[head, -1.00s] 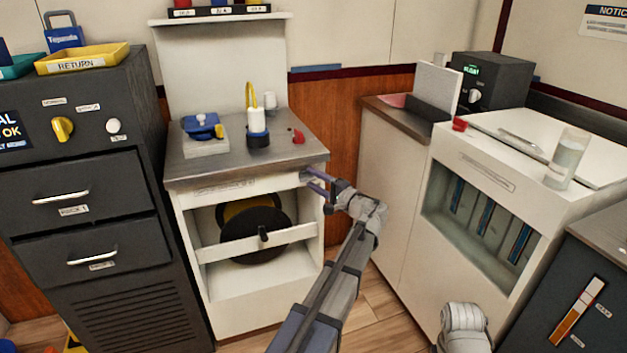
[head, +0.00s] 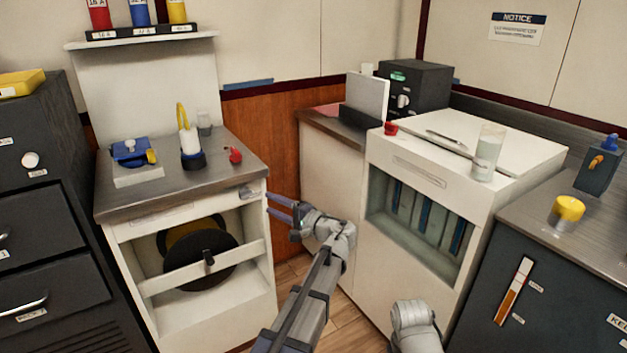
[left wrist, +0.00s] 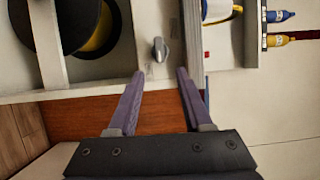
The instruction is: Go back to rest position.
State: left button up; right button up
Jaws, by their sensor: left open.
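My left gripper (head: 268,204) is in front of the right front edge of the white cabinet (head: 170,212), by its top corner. Its two purple fingers are apart, with nothing seen between them. In the left wrist view the open gripper (left wrist: 161,74) points at the cabinet front. A grey knob (left wrist: 158,50) shows just beyond the gap between the fingertips, and the fingers look clear of it. My right gripper is out of view.
A metal worktop (head: 215,172) holds a blue device (head: 130,152), a yellow-handled tool (head: 190,148) and a red item (head: 235,155). A cable reel (head: 195,255) sits inside the cabinet. A white unit (head: 415,172) stands to the right. Wood floor shows between.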

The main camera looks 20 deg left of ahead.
pick_arm(q)
jog(key=s+d+f+g+h, duration=0.2)
jog(key=s+d+f+h, duration=0.6)
jog(key=s+d+f, duration=0.55)
jog(key=s+d+f+g+h, duration=0.2)
jog(key=s+d+f+h, duration=0.2)
jog(key=s+d, duration=0.3)
jog(key=s+d+f+g+h, duration=0.2)
jog(key=s+d+f+h, duration=0.3)
jog(key=d, duration=0.3)
notch_tip(320, 180, up, 32)
jog(key=y+p, duration=0.1)
jog(key=p, duration=3)
jog(key=shift+s+r+p, duration=0.15)
jog(key=shift+s+p, duration=0.25)
jog(key=shift+s, duration=0.05)
